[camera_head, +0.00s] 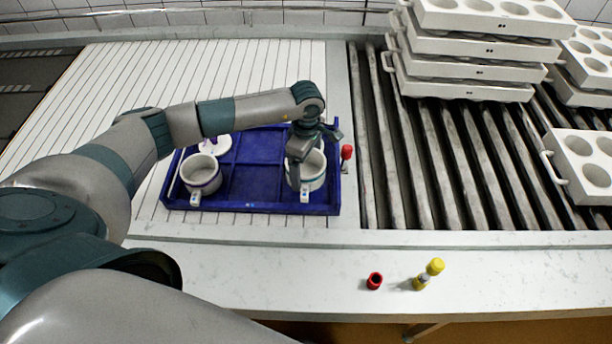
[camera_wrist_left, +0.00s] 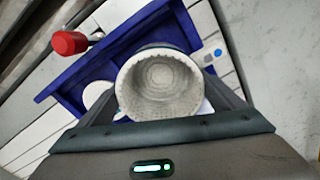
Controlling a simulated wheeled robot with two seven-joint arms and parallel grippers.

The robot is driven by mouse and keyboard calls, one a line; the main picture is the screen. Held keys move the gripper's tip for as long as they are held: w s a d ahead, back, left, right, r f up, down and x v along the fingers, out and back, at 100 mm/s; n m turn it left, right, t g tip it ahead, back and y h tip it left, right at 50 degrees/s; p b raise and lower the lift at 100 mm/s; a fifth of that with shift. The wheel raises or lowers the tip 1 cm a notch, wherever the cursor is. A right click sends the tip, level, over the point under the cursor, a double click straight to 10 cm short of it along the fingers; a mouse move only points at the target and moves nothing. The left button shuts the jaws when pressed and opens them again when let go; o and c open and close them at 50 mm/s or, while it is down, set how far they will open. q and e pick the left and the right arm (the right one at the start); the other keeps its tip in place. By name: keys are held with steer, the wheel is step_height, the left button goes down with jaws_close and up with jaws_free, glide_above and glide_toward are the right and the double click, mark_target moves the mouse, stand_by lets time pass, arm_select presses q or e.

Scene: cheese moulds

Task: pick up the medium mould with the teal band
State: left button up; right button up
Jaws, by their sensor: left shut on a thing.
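A white cup-shaped mould with a teal band (camera_head: 313,178) is at the right end of the blue tray (camera_head: 250,207), upright, with a small tag at its front. My left gripper (camera_head: 312,155) reaches down over it and is shut on it. In the left wrist view, the ribbed inside of the mould (camera_wrist_left: 158,88) faces the camera between the two fingers. I cannot tell whether its base touches the tray floor. A second white mould with a dark bluish band (camera_head: 203,175) stands in the tray's left part. My right gripper is out of view.
A white piece (camera_head: 215,145) lies in the tray's back left. A red-topped item (camera_head: 346,153) stands by the tray's right edge. A red item (camera_head: 374,281) and a yellow-ended one (camera_head: 430,272) are on the front ledge. Stacked white mould blocks (camera_head: 470,68) stand on rollers at right.

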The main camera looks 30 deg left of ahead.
arm_select(q)
steer(key=s+d+r+b, duration=0.3)
steer(key=d+r, duration=0.3)
steer(key=d, duration=0.5)
steer(key=shift+d+r+b, duration=0.15)
steer(key=shift+r+b, duration=0.25)
steer(key=shift+b, duration=0.2)
steer(key=s+a+r+m, duration=0.3)
steer(key=s+r+m, duration=0.6)
steer(key=m, duration=0.9)
steer(key=shift+s+a+r, duration=0.15)
steer(key=shift+s+a, duration=0.1)
steer(key=shift+s, duration=0.2)
